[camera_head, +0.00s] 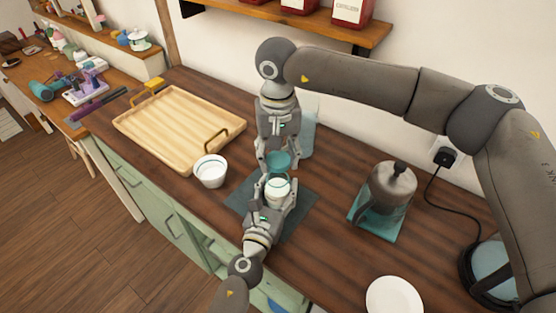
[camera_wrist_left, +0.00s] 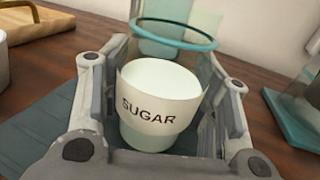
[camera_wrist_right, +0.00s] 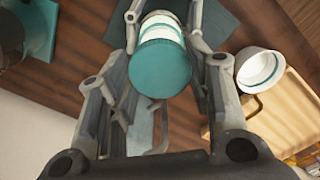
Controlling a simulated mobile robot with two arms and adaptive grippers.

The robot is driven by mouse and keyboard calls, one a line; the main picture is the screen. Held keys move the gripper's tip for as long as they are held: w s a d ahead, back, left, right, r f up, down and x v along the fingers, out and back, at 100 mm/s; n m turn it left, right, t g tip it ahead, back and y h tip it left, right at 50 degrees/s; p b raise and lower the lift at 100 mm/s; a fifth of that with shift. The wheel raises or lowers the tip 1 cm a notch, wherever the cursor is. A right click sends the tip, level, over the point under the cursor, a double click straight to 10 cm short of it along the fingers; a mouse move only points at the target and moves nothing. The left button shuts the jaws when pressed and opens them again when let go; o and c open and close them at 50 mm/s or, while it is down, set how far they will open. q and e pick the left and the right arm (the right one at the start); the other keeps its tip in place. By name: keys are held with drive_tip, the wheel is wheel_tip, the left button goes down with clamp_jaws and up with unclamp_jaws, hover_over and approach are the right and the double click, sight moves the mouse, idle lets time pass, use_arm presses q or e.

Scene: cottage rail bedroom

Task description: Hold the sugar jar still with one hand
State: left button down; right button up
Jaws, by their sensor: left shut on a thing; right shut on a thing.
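The sugar jar (camera_head: 277,191) stands over the dark mat, with a white band reading SUGAR facing the left wrist view (camera_wrist_left: 158,105). My left gripper (camera_head: 276,200) is shut around it, one finger on each side. A round teal lid (camera_head: 279,160) is just behind and above the jar in the head view. My right gripper (camera_head: 276,167) reaches down from above and is shut on this lid. In the right wrist view the lid (camera_wrist_right: 160,68) shows as a teal disc in front of the jar (camera_wrist_right: 160,25). The gap between lid and jar is hard to judge.
A white cup (camera_head: 210,171) stands left of the jar, near the wooden tray (camera_head: 175,125). A kettle (camera_head: 392,188) stands on a teal board at the right. A white plate (camera_head: 394,296) lies at the front right. A pale glass container (camera_head: 308,135) is behind my right gripper.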

use_arm(q)
drive_tip(key=shift+c, duration=2.2)
unclamp_jaws()
drive_tip(key=shift+s, duration=0.1)
